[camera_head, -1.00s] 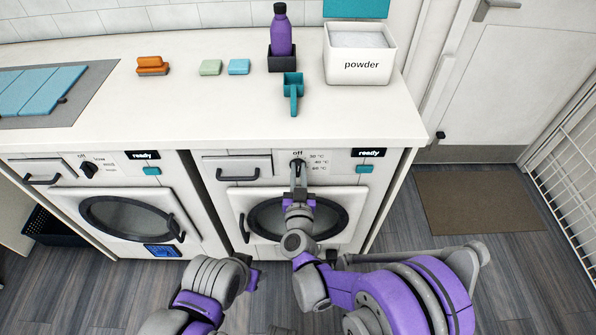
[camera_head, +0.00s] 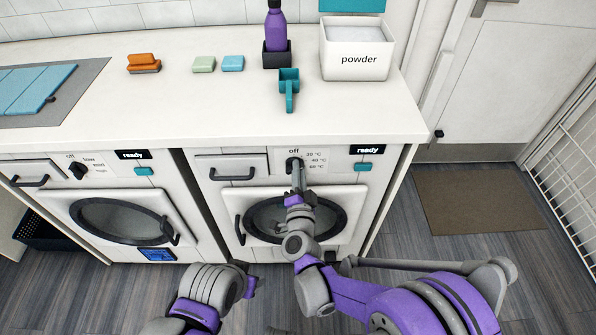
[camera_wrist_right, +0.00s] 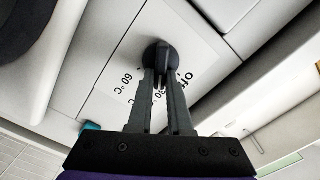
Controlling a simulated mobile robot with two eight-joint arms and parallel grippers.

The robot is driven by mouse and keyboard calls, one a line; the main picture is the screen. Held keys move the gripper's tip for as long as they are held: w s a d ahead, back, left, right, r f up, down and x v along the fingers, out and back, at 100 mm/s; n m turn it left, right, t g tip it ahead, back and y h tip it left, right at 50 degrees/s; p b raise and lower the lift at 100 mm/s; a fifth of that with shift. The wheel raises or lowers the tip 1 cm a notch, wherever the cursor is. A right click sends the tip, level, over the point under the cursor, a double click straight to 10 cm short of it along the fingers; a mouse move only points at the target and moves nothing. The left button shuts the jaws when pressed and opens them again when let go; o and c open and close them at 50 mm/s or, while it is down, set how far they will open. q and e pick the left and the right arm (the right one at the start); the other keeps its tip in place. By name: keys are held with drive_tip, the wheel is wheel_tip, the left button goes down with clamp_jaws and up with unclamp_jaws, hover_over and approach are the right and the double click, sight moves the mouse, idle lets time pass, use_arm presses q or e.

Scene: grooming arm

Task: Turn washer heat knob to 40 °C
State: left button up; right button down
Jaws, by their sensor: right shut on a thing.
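The heat knob (camera_head: 292,163) is a small dark round knob on the right washer's (camera_head: 217,215) front panel. "off" is printed above it, and 30, 40 and 60 °C to its right. My right gripper (camera_head: 297,170) is shut on the knob. In the right wrist view the two fingers (camera_wrist_right: 161,80) pinch the knob's raised grip (camera_wrist_right: 160,52). The fingers partly cover the labels there, so I cannot tell which mark the knob points to. My left gripper (camera_head: 250,285) is low in the head view, away from the washers; its fingers are unclear.
The left washer (camera_head: 50,200) has a similar knob (camera_head: 78,171). The counter (camera_head: 190,110) above holds a powder box (camera_head: 357,60), a teal scoop (camera_head: 288,88), a purple bottle (camera_head: 277,32) and soaps (camera_head: 204,64). A brown mat (camera_head: 480,200) lies on the floor at right.

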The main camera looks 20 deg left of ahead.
drive_tip(key=shift+d+f+m+b, duration=0.1)
drive_tip(key=shift+f+m+b, duration=0.1)
drive_tip(key=shift+m, duration=0.95)
drive_tip(key=shift+d+f+m+b, duration=0.1)
drive_tip(key=shift+m+b, duration=0.1)
drive_tip(key=shift+m, duration=0.95)
drive_tip(key=c, duration=0.8)
unclamp_jaws()
drive_tip(key=shift+c, duration=0.2)
drive_tip(key=v, duration=1)
drive_tip(key=shift+s, duration=0.4)
drive_tip(key=shift+r, duration=0.1)
